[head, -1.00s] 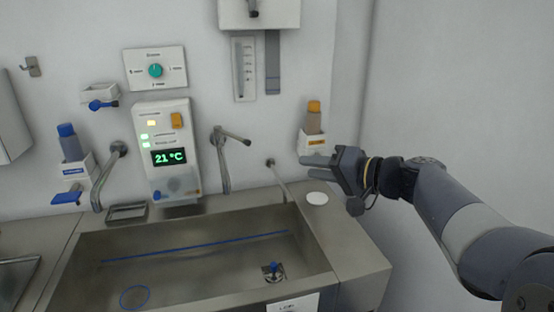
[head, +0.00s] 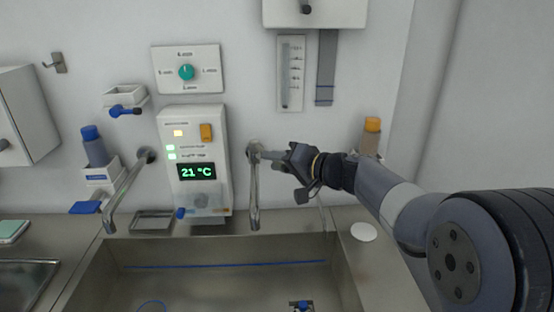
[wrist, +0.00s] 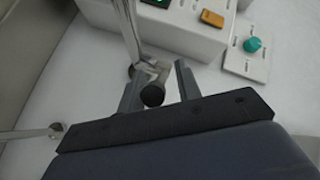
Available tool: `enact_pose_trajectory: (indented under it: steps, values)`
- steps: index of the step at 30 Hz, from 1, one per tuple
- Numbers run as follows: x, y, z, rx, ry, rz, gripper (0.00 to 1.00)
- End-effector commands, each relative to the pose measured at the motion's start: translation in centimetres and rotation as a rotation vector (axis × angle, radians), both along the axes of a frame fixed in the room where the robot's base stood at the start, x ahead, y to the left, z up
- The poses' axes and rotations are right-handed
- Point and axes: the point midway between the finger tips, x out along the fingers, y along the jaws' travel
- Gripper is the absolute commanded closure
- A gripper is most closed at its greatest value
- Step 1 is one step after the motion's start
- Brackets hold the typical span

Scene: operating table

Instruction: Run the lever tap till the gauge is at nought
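The lever tap (head: 254,190) stands on the back wall over the sink, its spout hanging down. My gripper (head: 264,156) is at its head from the right and hides the lever in the head view. In the wrist view my gripper's fingers (wrist: 157,88) are apart, with the lever's dark round knob (wrist: 152,95) between them. I cannot tell whether either finger touches it. The tap's metal spout (wrist: 128,32) runs up beyond the left finger. The upright gauge (head: 291,73) hangs on the wall above, right of the tap. Its level is too small to read.
Left of the tap is a white control panel (head: 195,140) reading 21 °C. A second spout (head: 130,190) is further left. A dial plate (head: 186,70) is above. An orange-capped bottle (head: 370,135) stands behind my arm. The sink (head: 220,278) lies below.

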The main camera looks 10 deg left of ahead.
Motion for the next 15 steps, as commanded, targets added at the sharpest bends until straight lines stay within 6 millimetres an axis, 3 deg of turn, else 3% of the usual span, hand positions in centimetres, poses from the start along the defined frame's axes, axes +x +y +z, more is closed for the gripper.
enact_pose_trajectory:
  steps: [6, 15]
  values:
    - [0.02, 0.02, -0.01, 0.000, 0.000, 0.000, 0.67]
    - [0.01, 0.01, 0.00, 0.000, 0.000, 0.000, 0.92]
